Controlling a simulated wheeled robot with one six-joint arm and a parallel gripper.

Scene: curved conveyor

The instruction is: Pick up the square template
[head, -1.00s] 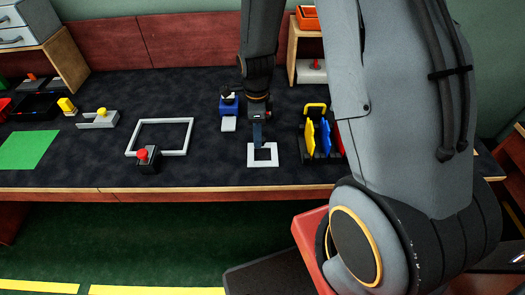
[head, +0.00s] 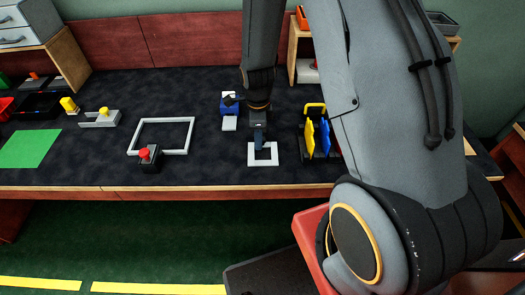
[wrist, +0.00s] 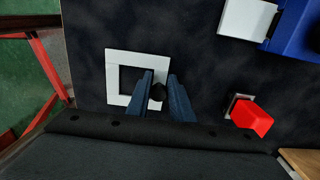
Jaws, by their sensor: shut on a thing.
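The square template (head: 263,163) is a small white square frame with an open middle. It lies on the dark bench top near the front edge, and in the wrist view its frame (wrist: 112,78) is left of my fingers. My gripper (head: 259,147) points down over the template's far side. In the wrist view the blue fingers of my gripper (wrist: 159,86) close around a small dark round knob (wrist: 157,92) at the template's side. The fingers hide part of that side. I cannot tell whether the template is off the bench.
A blue device (head: 230,103) stands just behind to the left. A stand with yellow and blue clips (head: 309,138) is close on the right. A larger white frame (head: 190,137) and a red-knobbed block (head: 148,158) lie to the left. A red block (wrist: 252,118) shows in the wrist view.

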